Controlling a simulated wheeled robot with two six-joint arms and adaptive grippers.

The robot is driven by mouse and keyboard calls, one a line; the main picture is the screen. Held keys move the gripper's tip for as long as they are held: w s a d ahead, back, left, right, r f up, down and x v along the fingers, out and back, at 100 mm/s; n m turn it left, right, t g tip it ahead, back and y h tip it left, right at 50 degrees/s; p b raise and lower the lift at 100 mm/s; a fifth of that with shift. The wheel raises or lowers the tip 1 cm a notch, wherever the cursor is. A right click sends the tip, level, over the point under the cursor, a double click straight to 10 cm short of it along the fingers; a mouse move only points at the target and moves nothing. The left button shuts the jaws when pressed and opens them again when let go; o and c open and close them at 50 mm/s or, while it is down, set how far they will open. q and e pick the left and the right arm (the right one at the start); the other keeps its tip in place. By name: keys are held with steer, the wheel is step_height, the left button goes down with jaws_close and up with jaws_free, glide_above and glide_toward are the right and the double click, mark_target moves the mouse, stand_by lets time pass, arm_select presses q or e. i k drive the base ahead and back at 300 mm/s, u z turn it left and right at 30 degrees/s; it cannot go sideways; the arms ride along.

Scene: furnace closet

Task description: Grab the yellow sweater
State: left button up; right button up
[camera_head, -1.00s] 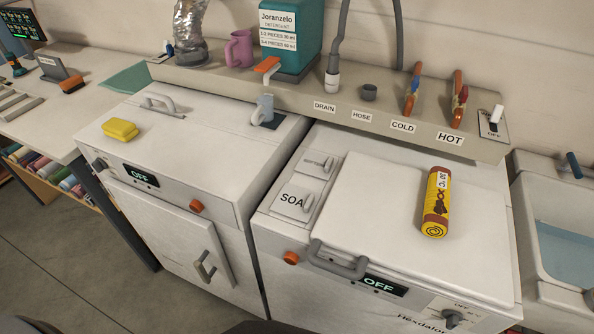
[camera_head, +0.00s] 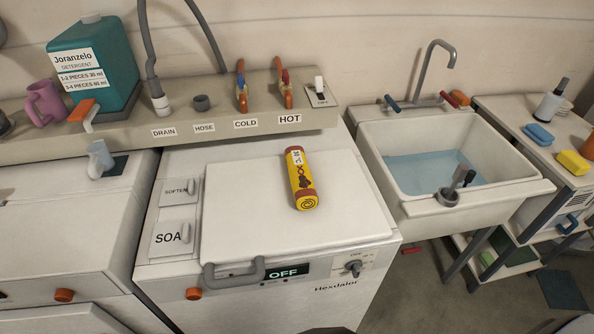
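I see no piece that is clearly a yellow sweater. A small yellow block-like item (camera_head: 573,162), perhaps a sponge or folded cloth, lies on the counter at the far right. A yellow and brown labelled cylinder (camera_head: 301,178) lies on the closed lid of the white washer (camera_head: 240,215). Neither of my grippers is recognisable in the head view; only small dark and grey shapes show at the bottom edge.
A sink (camera_head: 393,142) with water stands right of the washer. A blue block-like item (camera_head: 538,134) and a bottle (camera_head: 552,100) are on the right counter (camera_head: 525,118). A detergent jug (camera_head: 95,70) and a pink mug (camera_head: 46,103) stand on the back ledge.

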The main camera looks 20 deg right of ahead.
mark_target(306, 195)
steer(key=z, duration=0.05)
steer(key=k, duration=0.5)
steer(key=z, duration=2.5)
steer(key=i, duration=1.8)
steer(key=u, duration=2.25)
